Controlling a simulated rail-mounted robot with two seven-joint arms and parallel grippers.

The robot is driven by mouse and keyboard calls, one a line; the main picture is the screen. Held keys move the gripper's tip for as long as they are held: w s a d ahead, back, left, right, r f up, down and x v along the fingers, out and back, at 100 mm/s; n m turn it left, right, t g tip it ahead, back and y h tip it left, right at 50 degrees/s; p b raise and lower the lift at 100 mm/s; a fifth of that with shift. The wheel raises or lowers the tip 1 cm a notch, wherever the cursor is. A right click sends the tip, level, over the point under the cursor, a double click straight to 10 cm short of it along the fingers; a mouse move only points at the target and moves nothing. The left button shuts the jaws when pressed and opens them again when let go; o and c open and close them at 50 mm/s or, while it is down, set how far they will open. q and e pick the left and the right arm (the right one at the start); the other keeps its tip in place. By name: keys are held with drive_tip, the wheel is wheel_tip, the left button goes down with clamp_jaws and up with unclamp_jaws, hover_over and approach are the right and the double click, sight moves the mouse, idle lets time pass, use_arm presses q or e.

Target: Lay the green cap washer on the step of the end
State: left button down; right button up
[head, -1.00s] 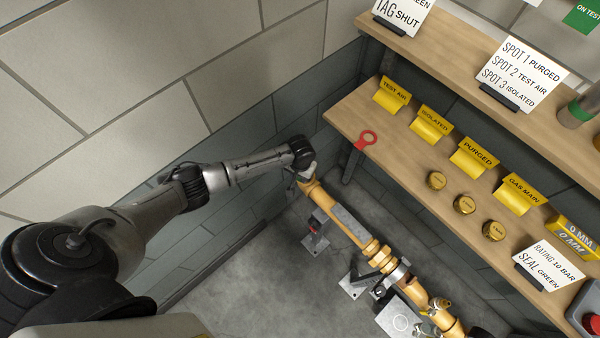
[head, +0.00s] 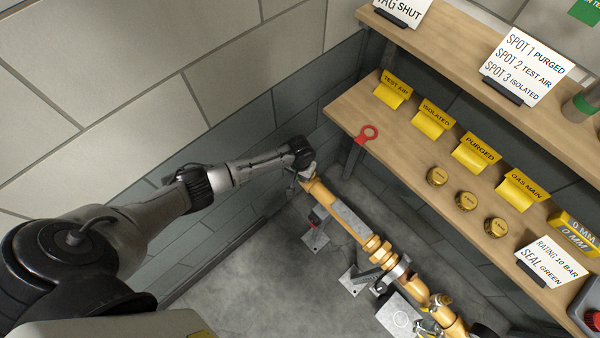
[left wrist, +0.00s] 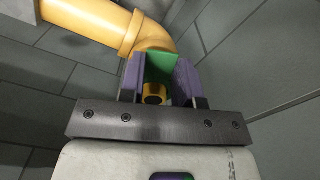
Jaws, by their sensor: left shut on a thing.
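My left gripper (head: 306,174) is at the upper-left end of the yellow pipe (head: 349,222). In the left wrist view, its purple-padded fingers (left wrist: 159,78) are shut on a green piece, which I take as the green cap washer (left wrist: 158,60). The washer is just in front of the yellow pipe's bent end (left wrist: 150,36); I cannot tell whether they touch. A small yellow and dark round part (left wrist: 154,94) shows between the fingers. The step of the end is hidden. The washer does not show in the head view. My right gripper is not in view.
A wooden shelf (head: 410,165) on the right carries yellow tags, a red ring-ended key (head: 367,133) and brass caps (head: 466,200). A higher shelf holds a white sign (head: 522,66). A block wall stands close behind my left arm. Pipe stands (head: 357,280) rest on the floor.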

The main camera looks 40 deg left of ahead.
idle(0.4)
use_arm(q)
drive_tip(key=c, duration=0.8)
unclamp_jaws()
drive_tip(key=shift+o, duration=0.2)
wheel_tip(320, 180, up, 14)
drive_tip(key=shift+p, duration=0.35)
drive_tip(key=shift+f, duration=0.1)
